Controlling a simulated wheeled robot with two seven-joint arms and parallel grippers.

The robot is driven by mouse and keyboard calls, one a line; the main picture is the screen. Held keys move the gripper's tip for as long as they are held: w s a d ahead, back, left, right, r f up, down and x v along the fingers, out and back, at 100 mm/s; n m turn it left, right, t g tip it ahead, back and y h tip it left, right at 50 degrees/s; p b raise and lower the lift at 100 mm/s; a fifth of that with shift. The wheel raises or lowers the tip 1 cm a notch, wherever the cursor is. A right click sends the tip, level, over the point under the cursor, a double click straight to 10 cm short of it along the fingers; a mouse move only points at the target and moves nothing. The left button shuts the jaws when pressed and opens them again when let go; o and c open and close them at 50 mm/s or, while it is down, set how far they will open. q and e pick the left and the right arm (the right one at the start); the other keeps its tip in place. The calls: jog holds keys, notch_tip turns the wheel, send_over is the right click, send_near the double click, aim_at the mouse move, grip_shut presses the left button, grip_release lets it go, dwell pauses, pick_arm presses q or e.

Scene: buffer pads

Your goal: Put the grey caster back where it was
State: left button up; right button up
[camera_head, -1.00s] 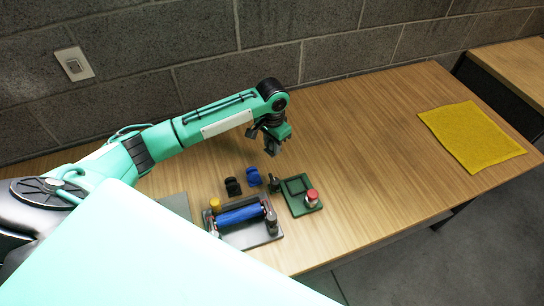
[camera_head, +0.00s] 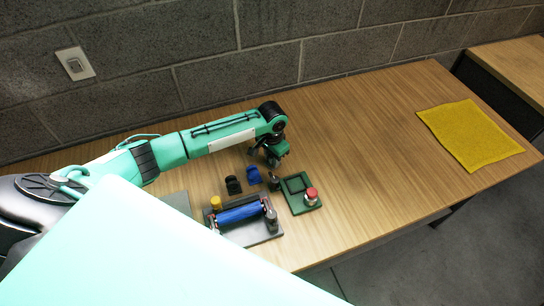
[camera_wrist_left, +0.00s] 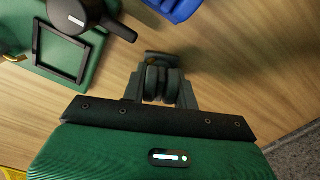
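The grey caster (camera_wrist_left: 161,84), a dark grey twin wheel, sits between the fingers of my left gripper (camera_wrist_left: 162,92) in the left wrist view. The fingers press on its sides, so the gripper is shut on it. In the head view my left gripper (camera_head: 272,160) is low over the table, behind the green tray (camera_head: 310,207) and right of the blue caster (camera_head: 253,175). I cannot tell whether the grey caster touches the table. A black caster (camera_head: 233,186) stands left of the blue one. My right gripper is not in view.
The green tray carries a black square frame (camera_wrist_left: 62,52), a black-handled piece (camera_wrist_left: 75,14) and a red-topped knob (camera_head: 311,194). A fixture with a blue roller (camera_head: 240,214) stands in front. A yellow mat (camera_head: 470,135) lies far right. The table's middle right is clear.

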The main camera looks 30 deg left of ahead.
pick_arm(q)
jog(key=o, duration=0.4)
jog(key=shift+r, duration=0.1)
notch_tip(320, 180, up, 12)
jog(key=b, duration=0.1)
jog(key=shift+r, duration=0.1)
dwell(0.5)
